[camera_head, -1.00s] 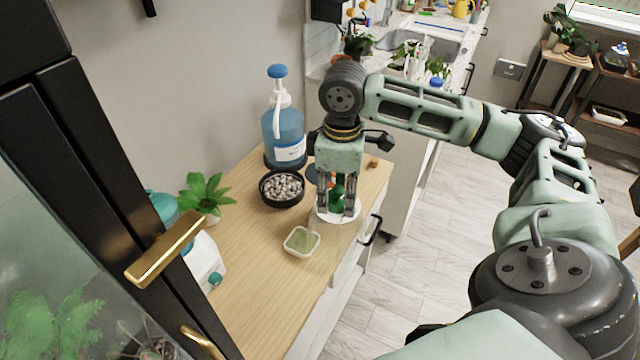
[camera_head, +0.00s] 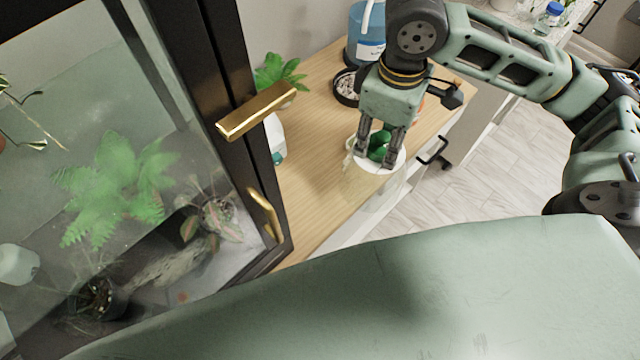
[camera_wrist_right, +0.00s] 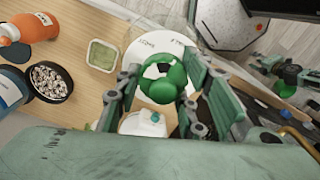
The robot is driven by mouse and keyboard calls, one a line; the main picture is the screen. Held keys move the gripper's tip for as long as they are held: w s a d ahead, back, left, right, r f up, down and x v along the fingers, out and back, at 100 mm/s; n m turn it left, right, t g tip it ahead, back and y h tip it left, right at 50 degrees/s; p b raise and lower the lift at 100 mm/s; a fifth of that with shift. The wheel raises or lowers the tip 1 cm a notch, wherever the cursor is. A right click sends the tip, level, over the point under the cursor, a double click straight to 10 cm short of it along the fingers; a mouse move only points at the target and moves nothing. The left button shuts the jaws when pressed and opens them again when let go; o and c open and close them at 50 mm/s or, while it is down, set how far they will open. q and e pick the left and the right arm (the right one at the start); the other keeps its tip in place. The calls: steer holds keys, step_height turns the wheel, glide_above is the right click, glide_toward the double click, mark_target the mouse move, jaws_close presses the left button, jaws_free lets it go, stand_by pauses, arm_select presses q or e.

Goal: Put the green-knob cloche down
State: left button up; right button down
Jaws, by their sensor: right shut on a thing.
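The green-knob cloche is a clear dome with a white top disc (camera_head: 369,165) and a green knob (camera_head: 379,150). My right gripper (camera_head: 378,158) is shut on the knob, pointing down. In the right wrist view the green knob (camera_wrist_right: 163,82) sits between the fingers, above the white disc (camera_wrist_right: 146,47) with dark lettering. The clear wall is faint against the wooden counter (camera_head: 310,185), near its front edge. I cannot tell whether its rim touches the counter. My left gripper is not in view.
A pale green tray (camera_wrist_right: 102,55) is beside the disc. A pebble bowl (camera_wrist_right: 49,82), an orange bottle (camera_wrist_right: 33,27) and a blue jug (camera_head: 368,35) stand farther back. A glass cabinet with a black frame and gold handle (camera_head: 256,110) borders the counter at left.

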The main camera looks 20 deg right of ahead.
steer(key=shift+s+a+r, duration=0.15)
steer(key=shift+a, duration=0.5)
steer(key=w+a+f+p, duration=0.2)
steer(key=w+a+f, duration=0.5)
steer(key=w+f, duration=0.2)
steer(key=shift+f+p, duration=0.3)
steer(key=shift+f, duration=0.75)
steer(key=shift+s, duration=0.1)
steer(key=c, duration=1.5)
jaws_free()
steer(key=shift+f, duration=0.15)
steer(key=shift+c, duration=0.2)
steer(key=o, duration=0.4)
